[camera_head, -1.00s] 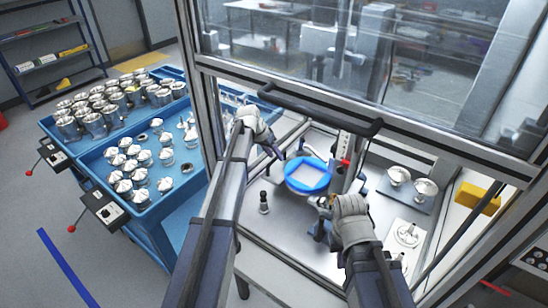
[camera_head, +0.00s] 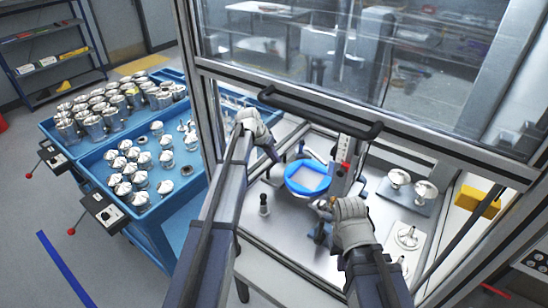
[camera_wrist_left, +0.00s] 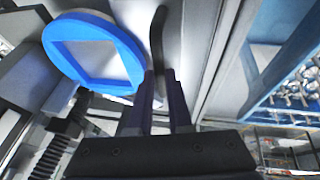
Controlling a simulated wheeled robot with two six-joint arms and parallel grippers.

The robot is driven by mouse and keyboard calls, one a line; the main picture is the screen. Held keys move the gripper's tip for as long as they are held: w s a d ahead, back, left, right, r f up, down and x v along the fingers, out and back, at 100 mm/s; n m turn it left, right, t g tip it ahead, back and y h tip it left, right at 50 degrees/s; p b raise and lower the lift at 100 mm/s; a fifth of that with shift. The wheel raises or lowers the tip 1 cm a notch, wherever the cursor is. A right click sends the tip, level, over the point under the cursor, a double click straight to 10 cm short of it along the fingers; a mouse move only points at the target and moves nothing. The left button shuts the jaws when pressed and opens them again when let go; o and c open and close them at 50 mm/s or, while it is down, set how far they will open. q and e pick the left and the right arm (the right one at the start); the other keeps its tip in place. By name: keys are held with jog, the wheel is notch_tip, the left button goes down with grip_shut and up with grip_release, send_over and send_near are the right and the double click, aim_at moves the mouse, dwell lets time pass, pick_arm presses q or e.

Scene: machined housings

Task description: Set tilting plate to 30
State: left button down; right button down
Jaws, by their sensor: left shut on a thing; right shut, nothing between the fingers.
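The blue round plate (camera_head: 291,183) with a pale square in its middle is mounted inside the enclosure, and appears tilted. The left wrist view shows its blue rim (camera_wrist_left: 62,52) at the upper left, beside the fingers. My left gripper (camera_head: 277,157) is to the left of the plate. It is shut on a thin dark curved bar (camera_wrist_left: 158,38), which rises from between its fingers in the left wrist view. My right gripper (camera_head: 320,205) is just below and right of the plate, shut and empty. No angle scale can be read.
The enclosure's frame and black handle bar (camera_head: 320,112) cross above the plate. A small dark post (camera_head: 264,204) stands left. Metal parts on a grey tray (camera_head: 391,192) and a yellow block (camera_head: 478,199) lie right. Blue trays (camera_head: 157,212) of metal housings stand outside, left.

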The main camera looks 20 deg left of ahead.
dwell(0.8)
pick_arm(q)
jog(key=shift+d+r+p, duration=0.2)
jog(key=shift+r+p, duration=0.3)
jog(key=shift+p, duration=0.05)
jog(key=s+d+r+t+y+p, duration=0.1)
jog(key=d+r+y+p, duration=0.1)
jog(key=d+r+p, duration=0.2)
jog(key=s+d+r+m+y+p, duration=0.1)
jog(key=s+d+r+y+p, duration=0.1)
jog(key=r+p, duration=0.5)
jog(key=d+r+y, duration=0.1)
jog(key=d, duration=0.1)
jog(key=shift+d+t, duration=0.35)
jog(key=shift+t, duration=0.05)
jog(key=shift+r, duration=0.15)
jog(key=c, duration=1.2)
grip_release()
jog(key=shift+o, duration=1.4)
jog(key=shift+s+d+r+y, duration=0.1)
jog(key=shift+s+d+y, duration=0.1)
jog(key=shift+y, duration=0.1)
jog(key=shift+o, duration=0.4)
jog(key=shift+w+a, duration=0.1)
jog(key=shift+a, duration=0.1)
